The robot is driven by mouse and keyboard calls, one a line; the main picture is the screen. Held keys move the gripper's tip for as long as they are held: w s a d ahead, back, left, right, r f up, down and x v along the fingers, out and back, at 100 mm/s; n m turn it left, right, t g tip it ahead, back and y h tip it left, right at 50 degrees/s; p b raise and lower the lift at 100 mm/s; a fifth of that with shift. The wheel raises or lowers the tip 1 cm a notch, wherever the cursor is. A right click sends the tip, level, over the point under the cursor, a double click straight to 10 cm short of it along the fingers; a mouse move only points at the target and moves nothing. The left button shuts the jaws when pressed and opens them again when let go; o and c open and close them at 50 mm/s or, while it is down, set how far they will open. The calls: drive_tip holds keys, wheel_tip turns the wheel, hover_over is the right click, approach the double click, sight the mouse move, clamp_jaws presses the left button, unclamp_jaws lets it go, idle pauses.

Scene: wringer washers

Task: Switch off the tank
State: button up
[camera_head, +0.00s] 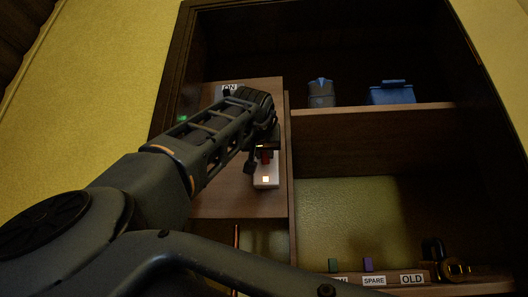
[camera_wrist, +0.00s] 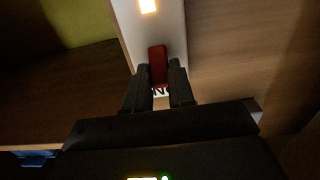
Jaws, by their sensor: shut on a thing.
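A white switch plate (camera_head: 266,181) is mounted on a wooden panel at the middle of the head view, with a lit orange-white lamp on its lower part. A red switch lever (camera_head: 266,156) stands above that lamp. In the wrist view the red lever (camera_wrist: 157,64) lies between the fingertips of my gripper (camera_wrist: 159,72), which is shut on it. The white plate (camera_wrist: 135,22) and its glowing lamp (camera_wrist: 148,6) show beyond. Part of a label with an "N" (camera_wrist: 160,91) shows between the fingers. My arm hides much of the panel in the head view.
Blue containers (camera_head: 392,94) stand on the upper right shelf (camera_head: 375,120). Below are small coloured blocks (camera_head: 367,264), labels "SPARE" and "OLD" (camera_head: 412,278), and a black-and-brass object (camera_head: 455,269).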

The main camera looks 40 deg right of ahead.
clamp_jaws()
drive_tip(key=shift+f, duration=0.1)
